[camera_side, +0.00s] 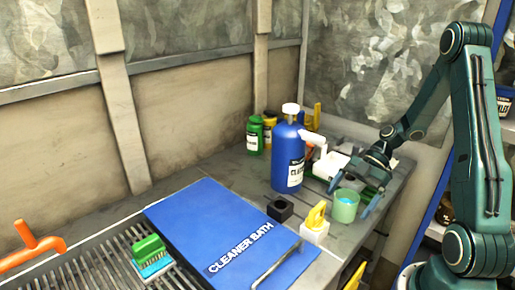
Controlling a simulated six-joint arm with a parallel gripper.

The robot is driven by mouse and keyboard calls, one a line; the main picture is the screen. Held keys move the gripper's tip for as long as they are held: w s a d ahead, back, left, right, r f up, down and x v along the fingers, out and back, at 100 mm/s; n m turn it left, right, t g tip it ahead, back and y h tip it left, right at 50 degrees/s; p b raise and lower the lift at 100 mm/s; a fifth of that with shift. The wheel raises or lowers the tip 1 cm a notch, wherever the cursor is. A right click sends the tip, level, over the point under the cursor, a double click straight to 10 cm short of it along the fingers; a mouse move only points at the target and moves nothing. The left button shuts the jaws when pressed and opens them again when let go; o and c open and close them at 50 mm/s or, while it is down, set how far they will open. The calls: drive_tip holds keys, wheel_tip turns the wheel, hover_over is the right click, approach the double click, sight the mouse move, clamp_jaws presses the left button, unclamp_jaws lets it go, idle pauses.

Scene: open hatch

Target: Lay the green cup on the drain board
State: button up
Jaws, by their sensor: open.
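The green cup (344,207) stands upright near the right edge of the table, with something light blue showing inside it. My gripper (352,198) is open, reaching down at the cup from the upper right. One finger shows at each side of the cup; I cannot tell whether they touch it. A slatted grey rack, which looks like the drain board (92,275), lies at the lower left.
A blue lid marked CLEANER BATH (205,225) lies between the rack and the cup. A tall blue bottle (288,160), a small black block (280,208) and a white block with a yellow item (315,230) stand near the cup. An orange handle (35,245) rises at far left.

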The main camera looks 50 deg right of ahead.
drive_tip(key=v, duration=0.6)
drive_tip(key=shift+d+r, duration=0.25)
idle(0.8)
drive_tip(key=shift+s, duration=0.1)
drive_tip(key=a+r+m+h, duration=0.5)
drive_tip(key=a+r+m, duration=0.1)
drive_tip(key=a+r, duration=0.35)
drive_tip(key=s+a+r+m+t+h, duration=0.3)
drive_tip(key=s+a+r+m, duration=0.3)
drive_tip(key=s+a+m, duration=0.2)
drive_tip(key=shift+s+m+t+h, duration=0.3)
drive_tip(key=shift+s+m+t, duration=0.1)
drive_tip(key=shift+m, duration=0.4)
